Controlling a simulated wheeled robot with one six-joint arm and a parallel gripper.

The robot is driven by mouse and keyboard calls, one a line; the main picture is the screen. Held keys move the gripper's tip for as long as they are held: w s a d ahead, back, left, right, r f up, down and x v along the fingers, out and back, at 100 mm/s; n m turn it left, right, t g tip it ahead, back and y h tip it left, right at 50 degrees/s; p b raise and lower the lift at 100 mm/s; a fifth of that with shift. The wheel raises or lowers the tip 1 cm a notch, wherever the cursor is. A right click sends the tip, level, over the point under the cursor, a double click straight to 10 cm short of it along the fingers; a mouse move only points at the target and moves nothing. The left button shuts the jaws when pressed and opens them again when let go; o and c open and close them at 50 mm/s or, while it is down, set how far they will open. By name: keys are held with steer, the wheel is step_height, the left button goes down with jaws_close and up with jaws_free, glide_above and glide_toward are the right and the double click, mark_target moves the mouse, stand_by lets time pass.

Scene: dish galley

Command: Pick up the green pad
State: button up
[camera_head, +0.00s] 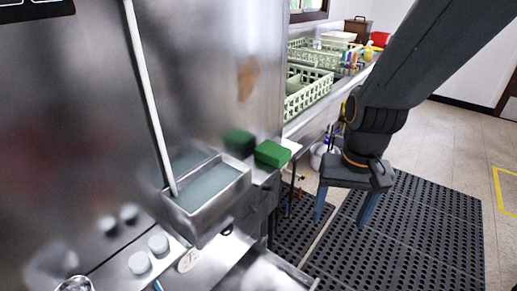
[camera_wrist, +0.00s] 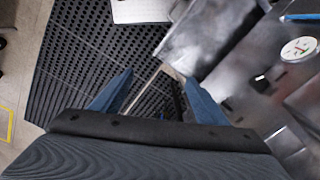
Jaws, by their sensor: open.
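The green pad (camera_head: 272,153) lies on a small metal ledge beside the steel machine, at its right front corner in the head view. Its reflection shows in the steel panel to its left. My gripper (camera_head: 343,213) hangs in the air to the right of the pad and lower in the picture, fingers pointing down. Its two blue fingers are apart with nothing between them. In the wrist view my gripper (camera_wrist: 160,92) is also spread and empty, over the floor mat. I cannot make out the green pad in the wrist view.
A metal tray of water (camera_head: 215,190) sticks out left of the pad. Pale green dish racks (camera_head: 310,90) stand on the counter behind. Black perforated mats (camera_head: 420,235) cover the floor. A dial (camera_head: 189,260) and knobs (camera_head: 158,244) sit low on the machine.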

steer(key=w+a+r+m+t+y+p, duration=0.1)
steer(key=w+a+r+m+p, duration=0.25)
steer(key=m, duration=0.25)
steer(key=w+a+r+m+y+p, duration=0.1)
steer(key=w+a+r+m+p, duration=0.1)
steer(key=r+m, duration=0.35)
steer(key=m+t+y+p, duration=0.15)
steer(key=m+p, duration=0.35)
steer(key=m, duration=0.7)
glide_toward(274, 149)
steer(key=f, duration=0.1)
steer(key=shift+h, duration=0.25)
steer(key=shift+a+x, duration=0.15)
steer(key=shift+x, duration=1.85)
steer(key=shift+a+x, duration=0.2)
steer(key=shift+x, duration=1.8)
steer(key=shift+r, duration=0.2)
steer(key=c, duration=1.1)
steer(key=shift+r+b, duration=0.15)
steer(key=shift+b, duration=0.15)
